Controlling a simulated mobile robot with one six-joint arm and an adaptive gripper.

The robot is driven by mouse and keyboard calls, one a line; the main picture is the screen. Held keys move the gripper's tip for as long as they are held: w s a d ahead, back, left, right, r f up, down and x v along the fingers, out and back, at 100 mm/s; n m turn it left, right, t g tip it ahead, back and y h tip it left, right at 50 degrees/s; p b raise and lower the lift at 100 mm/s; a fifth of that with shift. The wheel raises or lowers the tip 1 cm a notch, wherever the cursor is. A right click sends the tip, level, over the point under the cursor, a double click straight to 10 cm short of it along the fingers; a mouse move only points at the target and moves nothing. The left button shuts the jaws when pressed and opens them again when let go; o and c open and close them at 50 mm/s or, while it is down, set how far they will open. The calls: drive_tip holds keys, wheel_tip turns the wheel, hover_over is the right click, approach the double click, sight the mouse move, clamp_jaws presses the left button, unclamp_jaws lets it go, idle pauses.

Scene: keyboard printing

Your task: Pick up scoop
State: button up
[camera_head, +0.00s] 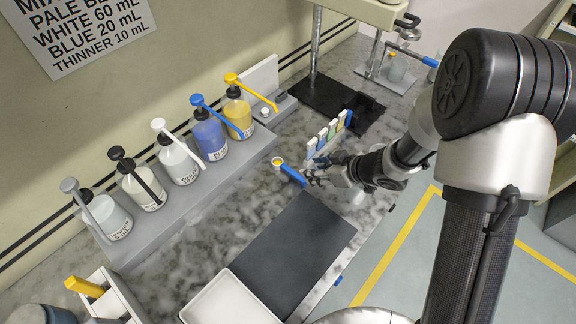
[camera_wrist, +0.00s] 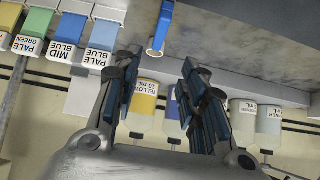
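The scoop has a blue handle (camera_head: 293,175) and a small round cup at its far left end, and appears over the grey speckled counter just left of my gripper (camera_head: 318,178). In the wrist view, the blue scoop (camera_wrist: 162,24) shows at the top centre with its ring-shaped end downward. My gripper (camera_wrist: 160,68) is open there, its two dark fingers spread wide, with nothing visibly held between them. The scoop lines up with the gap between the fingertips. Whether a finger touches it cannot be told.
Several pump bottles (camera_head: 209,138) stand on a grey ledge along the wall. Coloured sample cards (camera_head: 327,136) stand close behind my gripper. A dark mat (camera_head: 292,250) and a white tray (camera_head: 228,303) lie toward the front. A press-like stand (camera_head: 316,45) is at the back.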

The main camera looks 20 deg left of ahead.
sight(290, 170)
drive_tip(key=b+x, duration=0.3)
drive_tip(key=x, duration=1)
drive_tip(key=shift+w+f, duration=0.2)
drive_tip(key=shift+c, duration=0.5)
clamp_jaws()
